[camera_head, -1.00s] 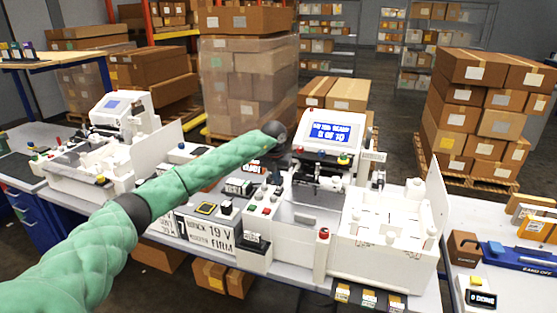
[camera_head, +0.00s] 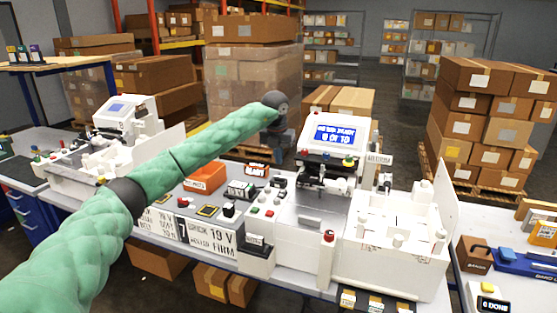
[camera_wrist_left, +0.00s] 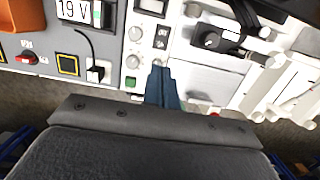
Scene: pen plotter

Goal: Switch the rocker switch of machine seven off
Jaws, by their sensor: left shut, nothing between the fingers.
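The middle machine (camera_head: 330,165) has a white body and a lit blue display; I cannot read a seven on it. Its grey control panel (camera_head: 205,190) lies left of it, with knobs, buttons and small labels. It also shows in the left wrist view (camera_wrist_left: 115,50). I cannot tell which control is the rocker switch; a small black-and-white part (camera_wrist_left: 98,72) there may be a switch or a plug. My left gripper (camera_wrist_left: 163,80) is shut and empty, its blue fingers over the panel's right part, near round knobs (camera_wrist_left: 134,60). My right gripper is not seen.
A similar white machine (camera_head: 110,145) stands at the left. An open white tray unit (camera_head: 395,240) with an upright panel adjoins the middle machine on the right. An orange box (camera_head: 205,177) sits at the panel's back. Stacked cartons (camera_head: 485,110) stand behind.

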